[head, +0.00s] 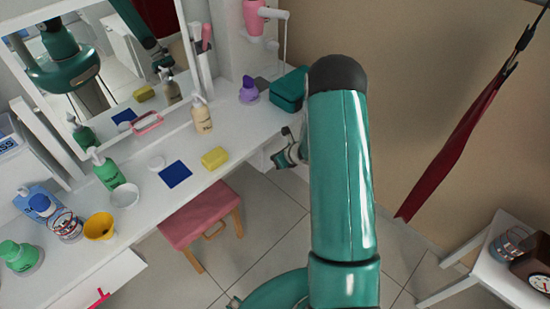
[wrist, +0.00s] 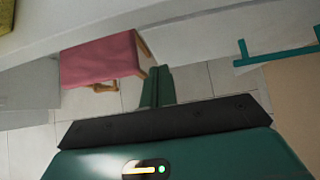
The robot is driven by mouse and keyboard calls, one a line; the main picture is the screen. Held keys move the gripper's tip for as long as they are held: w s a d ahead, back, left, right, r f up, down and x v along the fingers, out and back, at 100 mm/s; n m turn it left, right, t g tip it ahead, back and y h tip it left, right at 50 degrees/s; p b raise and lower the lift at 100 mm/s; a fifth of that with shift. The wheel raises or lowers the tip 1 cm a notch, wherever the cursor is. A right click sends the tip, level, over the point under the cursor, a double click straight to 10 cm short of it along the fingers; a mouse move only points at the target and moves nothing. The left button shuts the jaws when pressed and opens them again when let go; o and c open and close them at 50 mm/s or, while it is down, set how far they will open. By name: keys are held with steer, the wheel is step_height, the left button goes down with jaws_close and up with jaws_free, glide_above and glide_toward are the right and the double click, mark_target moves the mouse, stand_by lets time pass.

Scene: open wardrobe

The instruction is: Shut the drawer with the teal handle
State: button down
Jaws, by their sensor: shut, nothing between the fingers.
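The teal handle (wrist: 275,56) shows in the wrist view at the upper right, as a thin bar with short posts at its ends. It stands against a pale front below the white table edge; how far that drawer is out I cannot tell. In the head view the handle is hidden. My gripper (wrist: 158,86) is shut and empty, with its fingers left of the handle and apart from it in the picture. In the head view my gripper (head: 288,156) is at the table's right front edge, partly hidden behind my arm.
A pink stool (head: 202,222) stands under the white table (head: 140,195); it also shows in the wrist view (wrist: 100,60). A drawer with a red handle (head: 97,298) sticks out at lower left. Bottles, a yellow sponge (head: 215,158) and a teal box (head: 288,92) stand on the table.

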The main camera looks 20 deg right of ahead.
steer(key=v, duration=1.1)
steer(key=s+a+r+n+g+y, duration=0.1)
steer(key=s+a+r+n, duration=0.2)
steer(key=a+r+n, duration=0.6)
steer(key=s+a+r+n+g+y, duration=0.2)
steer(key=s+a+r+n, duration=0.1)
steer(key=a+r+n, duration=0.65)
steer(key=s+r+n+h, duration=0.3)
steer(key=s+r+n, duration=0.3)
steer(key=s, duration=0.3)
steer(key=s+r+n+h, duration=0.3)
steer(key=s+r+n, duration=0.3)
steer(key=s, duration=0.3)
steer(key=shift+a+r+n, duration=0.25)
steer(key=shift+r+n, duration=0.05)
steer(key=shift+n, duration=0.45)
steer(key=shift+s, duration=0.1)
